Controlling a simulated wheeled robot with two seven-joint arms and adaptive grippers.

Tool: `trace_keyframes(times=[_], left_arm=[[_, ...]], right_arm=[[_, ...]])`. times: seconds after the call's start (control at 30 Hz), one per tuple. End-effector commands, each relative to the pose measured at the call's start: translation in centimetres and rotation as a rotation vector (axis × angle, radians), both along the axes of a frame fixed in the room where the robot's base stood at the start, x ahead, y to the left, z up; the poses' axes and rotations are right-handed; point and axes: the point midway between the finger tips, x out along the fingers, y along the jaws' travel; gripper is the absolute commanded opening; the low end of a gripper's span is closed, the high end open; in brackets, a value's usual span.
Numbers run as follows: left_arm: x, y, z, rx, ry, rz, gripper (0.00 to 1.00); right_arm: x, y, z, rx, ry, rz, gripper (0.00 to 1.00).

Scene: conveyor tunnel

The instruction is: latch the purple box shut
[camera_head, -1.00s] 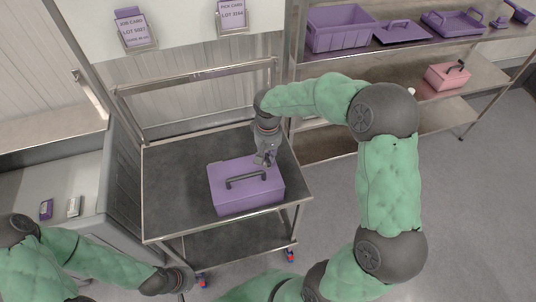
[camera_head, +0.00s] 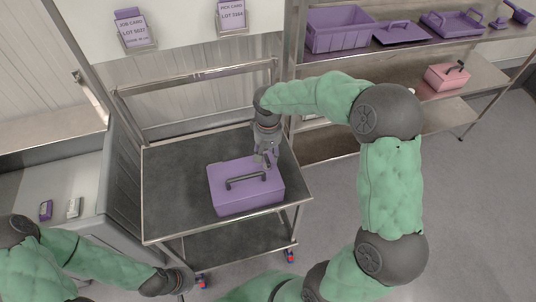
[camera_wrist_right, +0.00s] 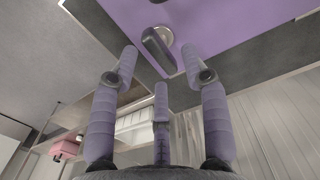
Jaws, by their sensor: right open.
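The purple box (camera_head: 246,197) with a dark carry handle (camera_head: 246,180) sits on the dark cart top, its lid down. My right gripper (camera_head: 265,160) is at the box's far edge, right of the handle, pointing down. In the right wrist view, its open fingers (camera_wrist_right: 160,68) are spread around a dark latch lever (camera_wrist_right: 158,50) with a round metal pivot on the purple box (camera_wrist_right: 225,25). The lever lies between the fingertips; I cannot tell whether any finger touches it. My left arm ends at the bottom left of the head view; its fingers do not show.
The cart (camera_head: 170,190) has bare room left of the box and a raised rail behind. A shelf rack at right holds a purple crate (camera_head: 340,30), trays and a pink box (camera_head: 447,77). A grey bench (camera_head: 60,190) with small items stands at left.

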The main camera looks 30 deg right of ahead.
Motion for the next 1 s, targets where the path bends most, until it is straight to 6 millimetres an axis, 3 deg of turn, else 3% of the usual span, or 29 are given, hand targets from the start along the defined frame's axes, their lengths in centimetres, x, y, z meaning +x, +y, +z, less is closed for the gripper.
trace_keyframes(times=[0.3,0.5,0.7,1.0], left_arm=[[0.0,0.0,0.0,0.0,0.0,0.0,0.0],[0.0,0.0,0.0,0.0,0.0,0.0,0.0],[0.0,0.0,0.0,0.0,0.0,0.0,0.0],[0.0,0.0,0.0,0.0,0.0,0.0,0.0]], right_arm=[[0.1,0.0,6.2,0.0,-0.005,0.001,0.46],[0.1,0.0,9.3,0.001,-0.004,-0.001,0.46],[0.1,0.0,10.7,0.0,-0.002,0.0,0.46],[0.0,0.0,10.8,0.001,-0.001,0.0,0.46]])
